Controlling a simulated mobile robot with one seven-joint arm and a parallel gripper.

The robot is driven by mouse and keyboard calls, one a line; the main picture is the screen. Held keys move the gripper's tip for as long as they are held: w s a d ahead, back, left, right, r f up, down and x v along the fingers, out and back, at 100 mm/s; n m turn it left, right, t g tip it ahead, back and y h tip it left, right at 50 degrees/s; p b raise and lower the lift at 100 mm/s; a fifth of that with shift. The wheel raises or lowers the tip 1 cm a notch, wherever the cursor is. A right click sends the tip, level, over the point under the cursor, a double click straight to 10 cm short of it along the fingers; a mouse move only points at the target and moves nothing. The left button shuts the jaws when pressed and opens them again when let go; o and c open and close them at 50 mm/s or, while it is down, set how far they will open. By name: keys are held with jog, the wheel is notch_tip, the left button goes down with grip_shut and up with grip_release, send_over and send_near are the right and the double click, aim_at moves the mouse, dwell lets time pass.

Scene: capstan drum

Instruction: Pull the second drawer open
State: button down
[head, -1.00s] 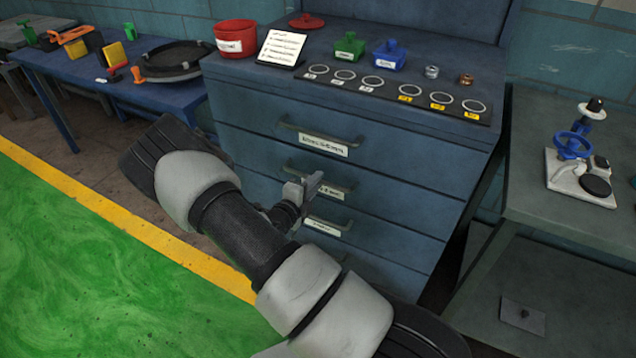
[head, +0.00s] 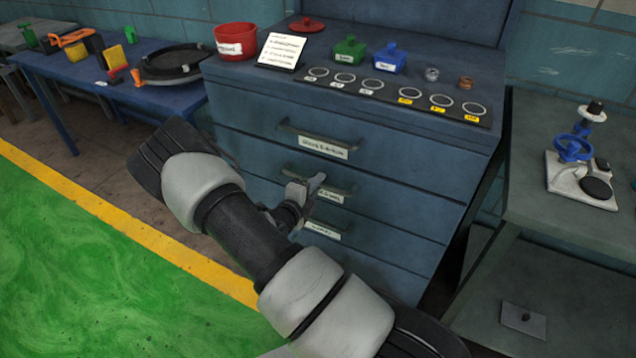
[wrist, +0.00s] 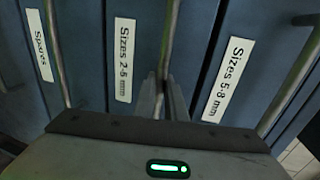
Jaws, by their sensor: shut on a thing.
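The blue drawer cabinet (head: 400,175) stands in front of me with its drawers one above another. The second drawer's handle (head: 340,189) is partly behind my gripper (head: 312,185) in the head view. In the wrist view my gripper (wrist: 165,98) is shut on this handle (wrist: 170,35), next to the label "Sizes 2-5 mm" (wrist: 123,60). I cannot see a clear gap around the second drawer's front; it looks about flush with its neighbours. My arm hides the left part of the lower drawers.
The top drawer's handle (head: 320,135) and the third drawer's label (head: 324,230) are close above and below my gripper. A red pot (head: 236,42), a card and small lidded boxes stand on the cabinet top. A grey bench (head: 560,235) stands at right.

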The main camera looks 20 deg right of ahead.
jog(key=f+p+v, duration=0.2)
jog(key=v, duration=1.1)
jog(key=a+f+p+v, duration=0.1)
jog(key=f+p+v, duration=0.2)
jog(key=v, duration=1)
jog(key=shift+s+f, duration=0.3)
jog(key=shift+s, duration=0.15)
jog(key=c, duration=2.1)
grip_release()
jog(key=p+v, duration=0.1)
jog(key=v, duration=1.6)
jog(key=shift+a, duration=0.25)
jog(key=shift+s, duration=0.1)
